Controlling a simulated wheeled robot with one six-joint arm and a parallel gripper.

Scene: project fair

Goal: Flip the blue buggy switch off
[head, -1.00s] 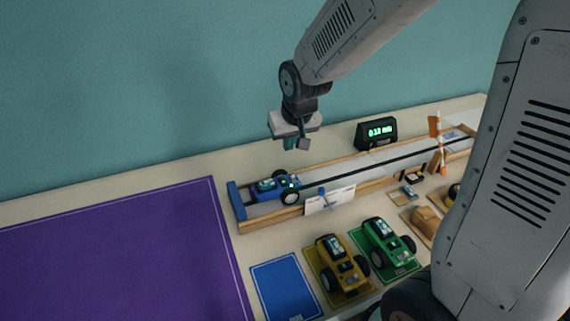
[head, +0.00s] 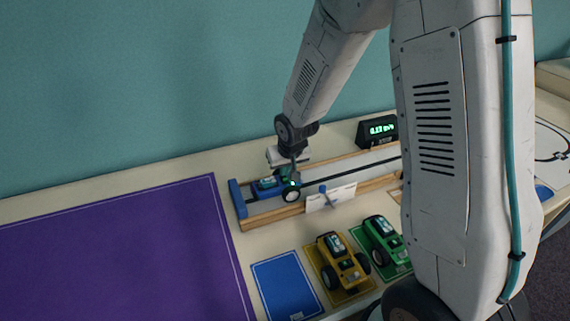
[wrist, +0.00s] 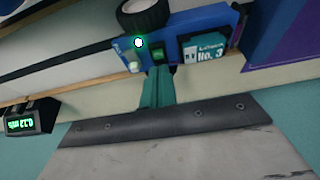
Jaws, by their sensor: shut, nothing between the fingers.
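The blue buggy (head: 266,187) stands in the left end of the wooden-sided track (head: 262,221), with its dark wheel toward the front. In the wrist view, the blue buggy (wrist: 208,22) shows a black wheel, a label reading "No. 3", a bright white-green light and a small green switch (wrist: 158,56). My gripper (head: 291,180) is shut and empty, low over the buggy's right part. In the wrist view its teal fingertips (wrist: 159,72) are just below the switch in the picture; I cannot tell whether they touch it.
A yellow buggy (head: 342,261) and a green buggy (head: 381,240) stand on mats in front of the track. A blue mat (head: 285,285) is empty. A black digital display (head: 377,131) stands behind the track. A purple mat (head: 110,250) lies clear on the left.

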